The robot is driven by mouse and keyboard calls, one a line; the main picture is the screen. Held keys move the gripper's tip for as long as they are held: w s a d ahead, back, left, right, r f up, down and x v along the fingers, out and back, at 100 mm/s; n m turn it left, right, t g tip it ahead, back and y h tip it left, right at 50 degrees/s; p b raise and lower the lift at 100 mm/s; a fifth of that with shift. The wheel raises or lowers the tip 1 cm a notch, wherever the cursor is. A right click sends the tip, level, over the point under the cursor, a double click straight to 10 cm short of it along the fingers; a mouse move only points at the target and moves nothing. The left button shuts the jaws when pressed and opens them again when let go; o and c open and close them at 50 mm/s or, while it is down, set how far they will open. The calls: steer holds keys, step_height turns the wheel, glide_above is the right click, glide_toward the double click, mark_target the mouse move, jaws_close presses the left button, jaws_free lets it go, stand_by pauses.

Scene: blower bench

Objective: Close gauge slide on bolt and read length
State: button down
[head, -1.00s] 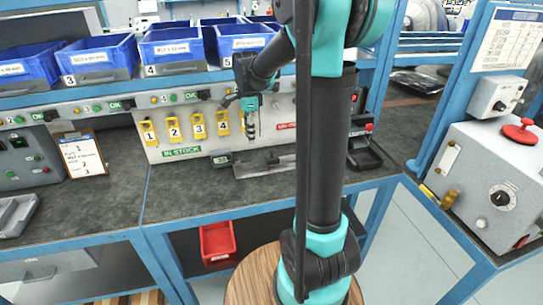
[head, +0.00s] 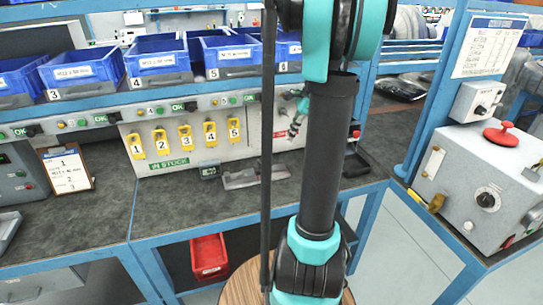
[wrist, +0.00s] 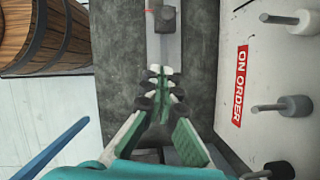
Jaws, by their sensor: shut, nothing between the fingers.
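The length gauge (head: 240,179) lies on the dark bench top below the yellow tags in the head view, a grey metal body with a small dark display (head: 209,172) at its left end. The display's reading is too small to make out. In the wrist view a grey metal strip (wrist: 164,48), likely part of the gauge, runs beyond my fingers with a dark block (wrist: 165,18) on it. I cannot make out the bolt for certain. My gripper (wrist: 160,72) is shut and empty above the bench; in the head view it (head: 294,132) shows partly behind my arm.
A back panel (head: 175,172) with yellow numbered tags (head: 185,138) stands behind the gauge; its ON ORDER side (wrist: 240,85) with pegs is close on the right in the wrist view. Blue bins (head: 160,58) line the shelf above. A grey control box (head: 470,180) stands right.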

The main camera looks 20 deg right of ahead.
mark_target(257, 169)
steer(key=x, duration=0.9)
steer(key=shift+w+f, duration=0.1)
steer(key=shift+f, duration=0.25)
steer(key=shift+w+a, duration=0.2)
steer(key=shift+a, duration=1.05)
steer(key=shift+w+a, duration=0.2)
steer(key=shift+a, duration=0.55)
steer(key=shift+a, duration=2.95)
